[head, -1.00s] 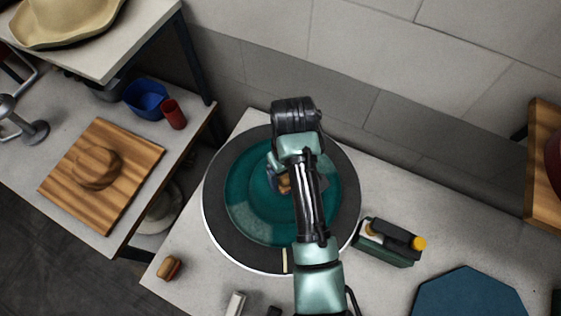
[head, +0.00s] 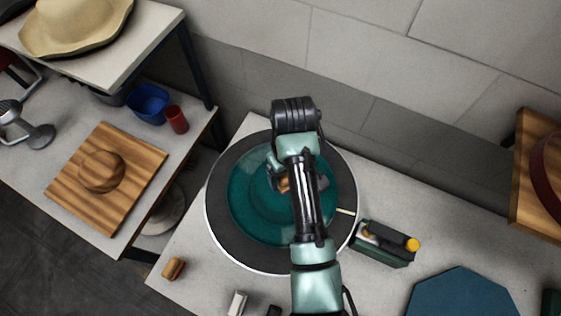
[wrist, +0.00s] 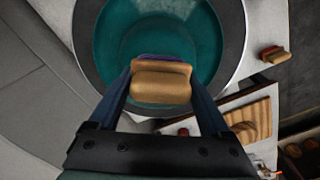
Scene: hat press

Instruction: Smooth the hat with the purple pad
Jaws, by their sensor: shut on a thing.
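The teal hat (head: 255,215) lies brim-wide on a round dark turntable (head: 222,220) with a pale rim; it also shows in the wrist view (wrist: 112,40). My gripper (head: 285,182) is over the hat's middle, left of my forearm. In the wrist view my gripper (wrist: 162,76) is shut on a wooden-handled pad (wrist: 160,85). A thin purple edge shows at the pad's far side, over the hat. Whether the pad touches the hat cannot be told. My arm hides the hat's right-hand part in the head view.
A blue board (head: 463,296) lies front right. A lower table holds a wooden hat block (head: 101,171), a blue bowl (head: 148,103) and a red cup (head: 176,119).

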